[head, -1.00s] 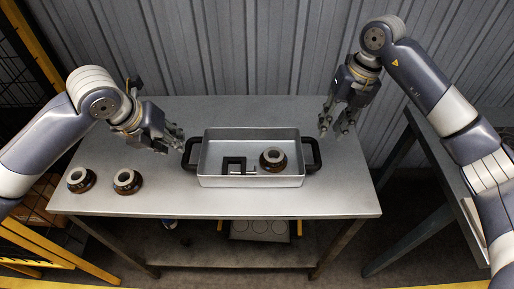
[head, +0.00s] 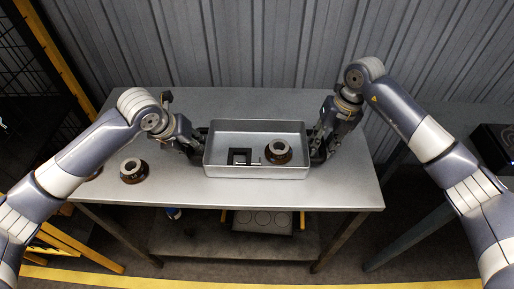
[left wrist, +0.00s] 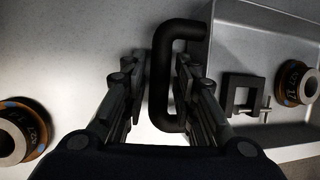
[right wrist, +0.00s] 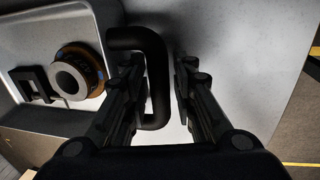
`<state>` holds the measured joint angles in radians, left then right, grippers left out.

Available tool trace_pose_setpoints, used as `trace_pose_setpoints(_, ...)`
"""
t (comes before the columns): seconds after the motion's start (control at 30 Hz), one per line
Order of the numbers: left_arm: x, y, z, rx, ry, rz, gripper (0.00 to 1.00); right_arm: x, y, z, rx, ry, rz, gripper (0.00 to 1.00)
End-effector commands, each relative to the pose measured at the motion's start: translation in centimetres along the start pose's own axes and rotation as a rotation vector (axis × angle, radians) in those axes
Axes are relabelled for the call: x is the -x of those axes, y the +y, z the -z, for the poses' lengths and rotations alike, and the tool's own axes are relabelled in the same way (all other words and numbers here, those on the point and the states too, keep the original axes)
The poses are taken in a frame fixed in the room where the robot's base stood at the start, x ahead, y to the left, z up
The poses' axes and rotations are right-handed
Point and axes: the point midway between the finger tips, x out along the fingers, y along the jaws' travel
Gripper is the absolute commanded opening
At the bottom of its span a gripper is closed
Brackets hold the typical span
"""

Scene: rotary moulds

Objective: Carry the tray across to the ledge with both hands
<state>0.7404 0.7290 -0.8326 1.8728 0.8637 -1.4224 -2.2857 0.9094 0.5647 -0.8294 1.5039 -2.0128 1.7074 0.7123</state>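The grey metal tray (head: 256,172) stands on the metal table, a black handle at each end. It holds a dark ring-shaped mould (head: 278,151) and a black clamp (head: 239,156). My left gripper (head: 196,143) is at the left handle; in the left wrist view its open fingers stand on either side of that handle (left wrist: 162,80), with a gap visible. My right gripper (head: 321,148) is at the right handle; in the right wrist view its open fingers straddle that handle (right wrist: 156,75), not closed on it. The ledge cannot be clearly identified.
The table (head: 330,195) has bare room in front of the tray. One ring mould (head: 133,171) stands to its left, another partly behind my left arm. A second table (head: 418,195) stands at right, beyond a gap, bearing a black device (head: 494,147). A corrugated wall closes the back.

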Motion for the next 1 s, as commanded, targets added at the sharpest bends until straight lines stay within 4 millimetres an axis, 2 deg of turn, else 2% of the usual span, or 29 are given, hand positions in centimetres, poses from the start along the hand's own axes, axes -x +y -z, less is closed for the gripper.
trace_pose_setpoints(0.37,-0.51,0.03,-0.02,-0.001,-0.001,-0.001,0.26,-0.54,0.04,0.02,0.0,0.0,-0.001,0.25)
trace_pose_setpoints(0.5,-0.5,0.03,-0.03,0.0,-0.001,-0.001,0.0,-0.53,0.04,0.02,0.0,0.0,-0.001,0.0)
trace_pose_setpoints(1.0,-0.03,-0.08,-0.34,-0.001,-0.006,0.001,0.0,0.0,0.15,-0.08,0.0,-0.003,-0.002,0.0)
